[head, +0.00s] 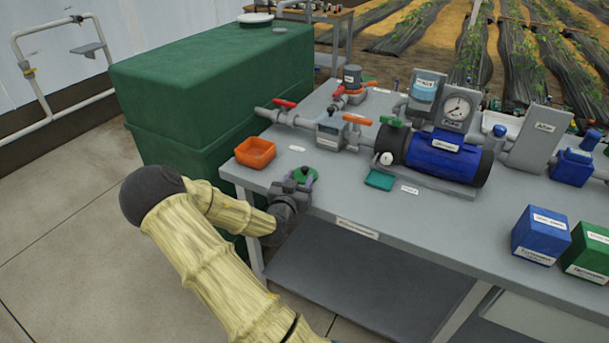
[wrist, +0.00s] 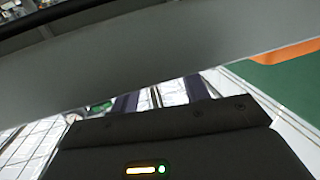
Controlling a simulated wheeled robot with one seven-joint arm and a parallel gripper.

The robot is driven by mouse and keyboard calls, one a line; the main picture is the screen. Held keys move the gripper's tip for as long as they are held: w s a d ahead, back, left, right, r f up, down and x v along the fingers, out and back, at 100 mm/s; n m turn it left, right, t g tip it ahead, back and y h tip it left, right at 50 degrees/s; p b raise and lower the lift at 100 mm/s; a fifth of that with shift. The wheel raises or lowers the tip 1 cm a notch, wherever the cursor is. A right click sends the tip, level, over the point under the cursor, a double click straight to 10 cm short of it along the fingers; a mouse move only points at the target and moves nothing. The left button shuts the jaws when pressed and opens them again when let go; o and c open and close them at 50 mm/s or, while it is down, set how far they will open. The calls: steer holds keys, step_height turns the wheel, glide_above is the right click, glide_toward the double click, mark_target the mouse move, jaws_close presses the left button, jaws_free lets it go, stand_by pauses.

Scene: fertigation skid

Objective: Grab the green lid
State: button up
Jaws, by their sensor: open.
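The green lid (head: 305,173) is a small round disc near the left front edge of the grey bench, just right of the orange tray. My gripper (head: 299,182) is at the bench's front edge beside the lid and partly covers it in the head view. Its dark purple fingers are apart. In the wrist view the two fingers (wrist: 160,98) show apart with no held object visible between them. A small green patch shows there left of the fingers; I cannot tell whether it is the lid. Whether a finger touches the lid is unclear.
The orange tray (head: 255,152) stands left of the lid on the grey bench (head: 345,205). A teal piece (head: 380,180) lies to the right. Pipes with valves and a blue pump (head: 450,155) stand behind. A large green tank (head: 210,80) is at the left.

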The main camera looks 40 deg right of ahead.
mark_target(304, 170)
steer(key=x, duration=0.5)
steer(key=shift+d+r, duration=0.15)
steer(key=shift+r, duration=0.1)
stand_by(0.3)
jaws_close()
